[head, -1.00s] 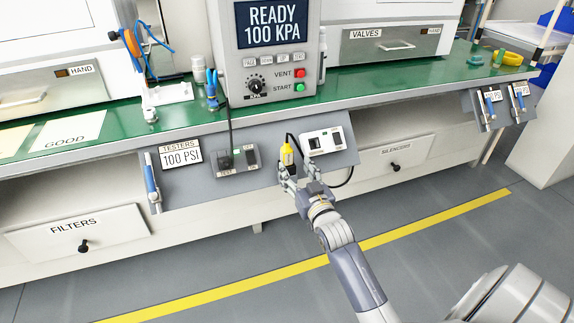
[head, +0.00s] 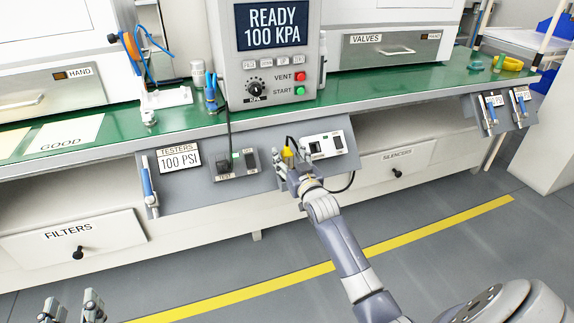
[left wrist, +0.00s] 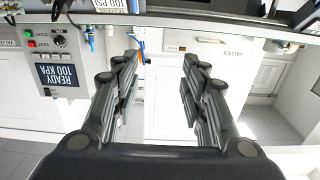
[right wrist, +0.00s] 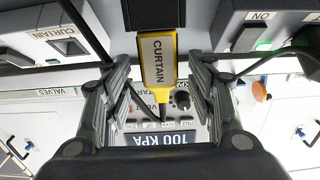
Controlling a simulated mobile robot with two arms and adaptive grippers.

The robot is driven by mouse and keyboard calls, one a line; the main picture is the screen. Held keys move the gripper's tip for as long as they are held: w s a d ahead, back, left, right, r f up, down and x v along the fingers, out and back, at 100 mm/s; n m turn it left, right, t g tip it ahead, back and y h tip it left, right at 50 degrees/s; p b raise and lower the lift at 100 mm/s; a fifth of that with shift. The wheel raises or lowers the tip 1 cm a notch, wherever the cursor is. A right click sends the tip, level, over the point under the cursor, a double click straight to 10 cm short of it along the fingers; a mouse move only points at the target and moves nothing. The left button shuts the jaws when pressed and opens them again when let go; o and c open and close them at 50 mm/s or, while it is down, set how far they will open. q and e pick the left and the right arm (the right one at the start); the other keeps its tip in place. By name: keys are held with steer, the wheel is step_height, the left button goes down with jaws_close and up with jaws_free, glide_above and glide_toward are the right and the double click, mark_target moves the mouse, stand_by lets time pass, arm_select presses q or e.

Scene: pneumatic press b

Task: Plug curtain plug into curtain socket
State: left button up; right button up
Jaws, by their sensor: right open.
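The curtain plug (right wrist: 158,62) is yellow, labelled CURTAIN, with a black end (right wrist: 155,13) at the top of the right wrist view. In the head view the yellow plug (head: 288,153) sits at the sloped panel, partly hidden by my right gripper (head: 290,165). The fingers of my right gripper (right wrist: 160,78) stand open on either side of the plug, with gaps visible. The curtain socket (right wrist: 68,46) is a dark opening in a white box left of the plug; in the head view it is the socket (head: 315,147) right of it. My left gripper (head: 73,306) is open and empty at lower left.
A dark box with switches (head: 237,163) is on the panel left of the plug. A black cord loops from the plug area below the white box. The READY 100 KPA unit (head: 265,50) stands above on the green bench (head: 180,118). Floor in front is clear.

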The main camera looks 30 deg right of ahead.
mark_target(287, 146)
arm_select(q)
steer(key=shift+d+r+t+h, duration=0.15)
steer(key=shift+r+t, duration=0.2)
steer(key=shift+r, duration=0.35)
steer(key=shift+d+r+t+h, duration=0.15)
steer(key=shift+r+t, duration=0.2)
steer(key=shift+r, duration=0.35)
arm_select(e)
steer(key=shift+x, duration=0.75)
arm_select(q)
steer(key=shift+a, duration=0.1)
arm_select(e)
steer(key=shift+c, duration=0.3)
steer(key=c, duration=1.1)
arm_select(q)
steer(key=shift+f, duration=0.1)
arm_select(e)
steer(key=shift+r, duration=0.15)
